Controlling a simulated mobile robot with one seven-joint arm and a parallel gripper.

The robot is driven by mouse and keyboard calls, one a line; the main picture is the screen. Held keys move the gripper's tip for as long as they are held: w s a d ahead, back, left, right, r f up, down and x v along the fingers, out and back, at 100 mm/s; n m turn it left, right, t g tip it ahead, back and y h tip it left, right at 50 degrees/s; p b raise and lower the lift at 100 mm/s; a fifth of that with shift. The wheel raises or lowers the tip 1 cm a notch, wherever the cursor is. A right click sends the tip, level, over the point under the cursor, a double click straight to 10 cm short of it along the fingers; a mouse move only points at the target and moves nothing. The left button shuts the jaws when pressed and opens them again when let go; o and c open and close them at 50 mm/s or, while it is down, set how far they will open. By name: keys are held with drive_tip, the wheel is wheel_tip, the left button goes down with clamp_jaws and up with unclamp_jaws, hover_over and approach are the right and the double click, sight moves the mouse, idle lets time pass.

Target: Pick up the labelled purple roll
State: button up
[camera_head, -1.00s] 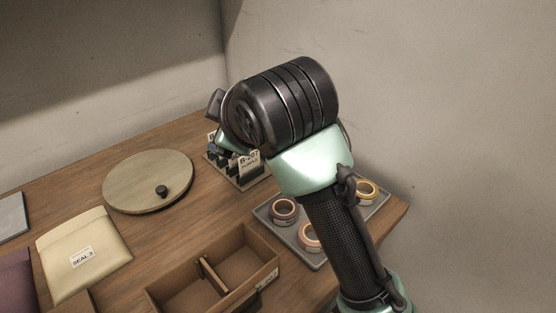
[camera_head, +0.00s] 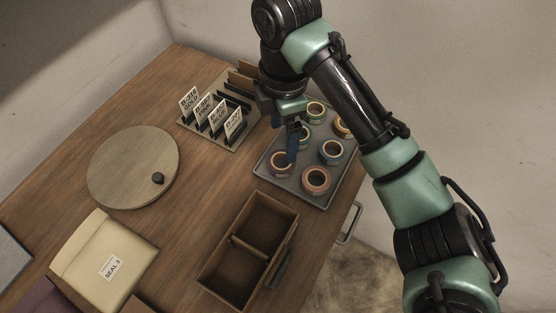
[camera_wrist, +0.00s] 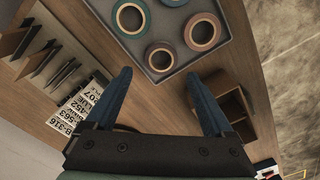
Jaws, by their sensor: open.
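A mauve-purple roll (camera_head: 280,173) lies at the near left corner of the grey tray (camera_head: 266,186). In the wrist view the roll (camera_wrist: 147,58) lies just beyond and between my fingertips. Any label on it is too small to read. My gripper (camera_head: 292,157) is open and points down over this roll, with its blue fingers partly covering it in the head view. In the wrist view my gripper (camera_wrist: 160,74) has nothing between its fingers, and the roll looks to be below the tips.
A rack (camera_head: 243,146) with label cards stands left of the tray. A two-compartment wooden box (camera_head: 216,285) is nearer. A round board (camera_head: 115,170) lies left.

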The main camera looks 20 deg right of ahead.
sight(281, 167)
wheel_tip(281, 167, down, 3)
drive_tip(key=shift+r, duration=0.15)
drive_tip(key=f, duration=0.5)
drive_tip(key=shift+s+a, duration=0.15)
drive_tip(key=shift+a, duration=0.1)
drive_tip(key=c, duration=1.1)
